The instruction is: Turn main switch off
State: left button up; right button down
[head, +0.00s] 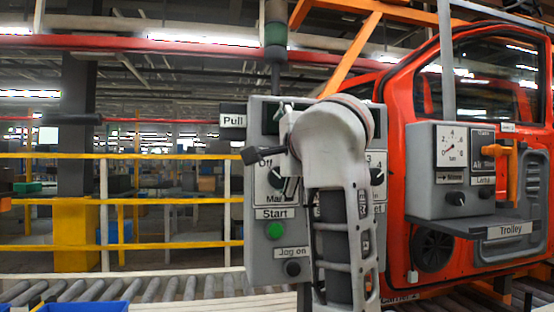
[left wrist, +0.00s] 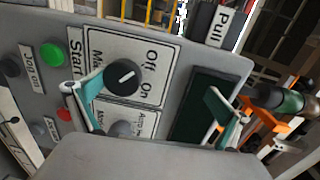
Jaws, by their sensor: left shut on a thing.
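The main switch is a round black knob (left wrist: 125,78) on a white plate marked Off, On and Main; its pale mark appears to point to the Off side. In the head view the knob (head: 275,178) shows just left of my gripper, on the front of the grey control box (head: 257,212). My left gripper (left wrist: 158,98) is at the panel, with one teal-padded finger beside the knob and the other farther right. It is shut on the knob, though the contact is not clear. In the head view my left wrist covers the box's middle. My right gripper is out of view.
A green Start button (head: 275,231) and a black Jog on button (head: 292,268) sit below. A Pull sign (head: 233,121) stands beside the box. At the right are a red car door (head: 405,270) and a grey trolley box with a gauge (head: 452,146).

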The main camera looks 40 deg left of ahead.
pick_arm(q)
jog(key=r, duration=0.1)
jog(key=s+r, duration=0.1)
jog(key=shift+d+r, duration=0.2)
jog(key=shift+r, duration=0.2)
jog(key=shift+d+f, duration=0.25)
jog(key=shift+d, duration=0.1)
jog(key=shift+s+d+f, duration=0.1)
jog(key=shift+s+d, duration=0.3)
jog(key=shift+d, duration=0.25)
jog(key=shift+c, duration=0.6)
jog(key=shift+s+d+p, duration=0.35)
jog(key=shift+s+d, duration=0.05)
jog(key=shift+c, duration=0.4)
jog(key=v, duration=0.3)
jog(key=c, duration=0.8)
jog(key=d, duration=0.1)
jog(key=s+d+f+p, duration=0.1)
jog(key=shift+s+d+f, duration=0.25)
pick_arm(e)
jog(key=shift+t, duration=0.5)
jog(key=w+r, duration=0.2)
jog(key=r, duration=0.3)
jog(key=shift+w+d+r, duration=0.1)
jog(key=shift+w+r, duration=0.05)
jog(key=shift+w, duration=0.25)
